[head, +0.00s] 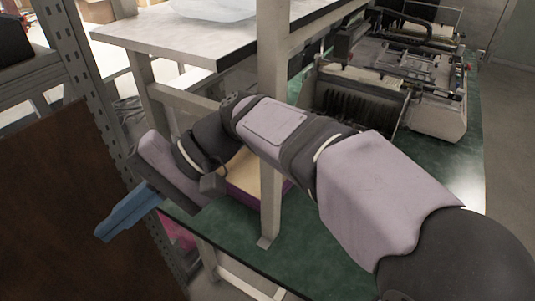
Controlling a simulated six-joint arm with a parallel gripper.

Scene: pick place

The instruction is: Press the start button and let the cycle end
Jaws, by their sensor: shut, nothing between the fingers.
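My gripper (112,228) is at the left, reaching past the table's left edge. Its blue fingers are together and empty, and they point to the lower left. A bench machine (438,113) with a pale housing and dark upper parts stands on the green table (462,172) at the upper right. My gripper is far to the left of it. I cannot make out a start button anywhere. My arm crosses the middle of the view and hides part of the table.
A pale post (271,190) stands behind my arm, below a raised white shelf (175,38). A grey perforated metal upright (85,75) and a dark brown panel (60,200) are close to my gripper. A purple-edged tray (242,172) lies partly hidden beneath my arm.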

